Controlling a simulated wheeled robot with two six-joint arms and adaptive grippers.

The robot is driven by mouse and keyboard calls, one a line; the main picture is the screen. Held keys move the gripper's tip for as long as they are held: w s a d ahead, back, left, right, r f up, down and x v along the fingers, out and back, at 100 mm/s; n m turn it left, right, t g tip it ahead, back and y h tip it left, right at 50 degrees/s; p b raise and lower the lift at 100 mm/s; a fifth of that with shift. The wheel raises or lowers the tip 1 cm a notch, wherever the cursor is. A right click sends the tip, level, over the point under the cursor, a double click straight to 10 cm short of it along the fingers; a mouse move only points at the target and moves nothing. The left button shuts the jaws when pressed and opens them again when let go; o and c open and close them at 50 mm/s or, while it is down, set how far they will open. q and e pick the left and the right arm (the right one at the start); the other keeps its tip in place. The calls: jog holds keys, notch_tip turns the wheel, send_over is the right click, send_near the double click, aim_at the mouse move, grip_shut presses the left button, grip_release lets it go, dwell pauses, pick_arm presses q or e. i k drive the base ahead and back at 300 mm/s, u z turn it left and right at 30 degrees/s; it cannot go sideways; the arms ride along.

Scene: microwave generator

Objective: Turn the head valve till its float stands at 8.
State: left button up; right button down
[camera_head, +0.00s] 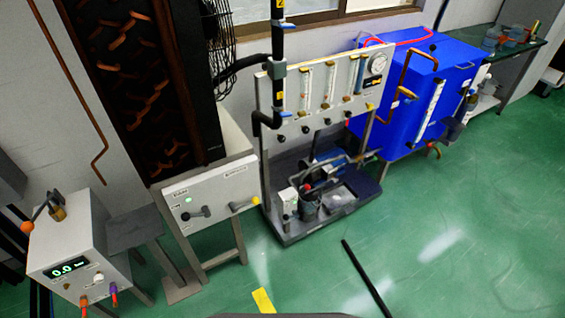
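Neither of my grippers is in view, and nothing touches the panel.
A white control box (212,195) with levers stands left of the panel. A display box (75,255) reading 0.0 is at lower left. A blue tank (400,110) stands right. A black bar (367,278) crosses the lower middle. Green floor (470,220) is clear at right.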

aim_at(281, 139)
jog(key=u, duration=0.15)
jog(key=k, duration=0.4)
jog(key=z, duration=1.4)
jog(key=i, duration=0.85)
jog(key=z, duration=0.5)
jog(key=i, duration=1.1)
jog(key=u, duration=1.1)
jog(key=i, duration=0.9)
jog(key=u, duration=1)
